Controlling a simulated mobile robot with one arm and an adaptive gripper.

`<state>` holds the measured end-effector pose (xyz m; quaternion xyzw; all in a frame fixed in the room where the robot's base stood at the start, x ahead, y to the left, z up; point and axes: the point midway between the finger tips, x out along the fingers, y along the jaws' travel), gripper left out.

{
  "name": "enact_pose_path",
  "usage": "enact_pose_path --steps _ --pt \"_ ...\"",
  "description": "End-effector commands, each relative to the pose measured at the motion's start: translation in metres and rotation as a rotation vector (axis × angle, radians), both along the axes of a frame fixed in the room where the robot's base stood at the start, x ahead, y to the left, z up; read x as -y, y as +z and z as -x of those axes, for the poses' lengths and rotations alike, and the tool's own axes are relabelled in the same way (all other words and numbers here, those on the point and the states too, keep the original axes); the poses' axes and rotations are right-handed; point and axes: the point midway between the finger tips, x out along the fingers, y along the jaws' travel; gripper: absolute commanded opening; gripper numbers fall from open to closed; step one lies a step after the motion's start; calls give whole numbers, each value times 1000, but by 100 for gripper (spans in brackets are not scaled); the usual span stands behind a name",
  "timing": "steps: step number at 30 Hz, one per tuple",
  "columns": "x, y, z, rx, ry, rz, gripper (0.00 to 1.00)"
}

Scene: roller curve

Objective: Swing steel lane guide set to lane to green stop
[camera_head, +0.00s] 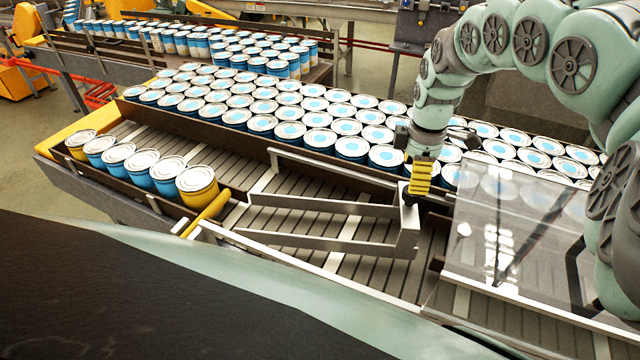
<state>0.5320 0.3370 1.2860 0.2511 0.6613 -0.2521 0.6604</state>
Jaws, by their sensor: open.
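The steel lane guide (322,243) is a pair of long parallel rails over the roller bed, running from the left to an upright end plate at the right. A yellow-and-black striped upright piece (420,178) stands above the end plate, with a dark knob (408,197) below it. My gripper (422,163) points down from above, open, at the striped piece. I cannot tell whether it touches the piece. The fingertips are hard to make out against the cans behind. I cannot make out a green stop.
A clear panel (530,240) stands close to the right of the guide's end. Many white-lidded blue cans (290,133) fill the lane behind. A short row of blue and yellow cans (142,165) waits at the left by a yellow bar (208,213). The rollers around the guide are bare.

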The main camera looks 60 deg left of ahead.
Motion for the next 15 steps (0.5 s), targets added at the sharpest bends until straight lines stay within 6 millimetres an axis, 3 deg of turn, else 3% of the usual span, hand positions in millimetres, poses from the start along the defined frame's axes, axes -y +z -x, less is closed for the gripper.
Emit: enact_pose_path --steps 6,15 --pt "-1 -23 4 -6 5 2 73" --pt "-15 -28 7 -19 13 -29 73"
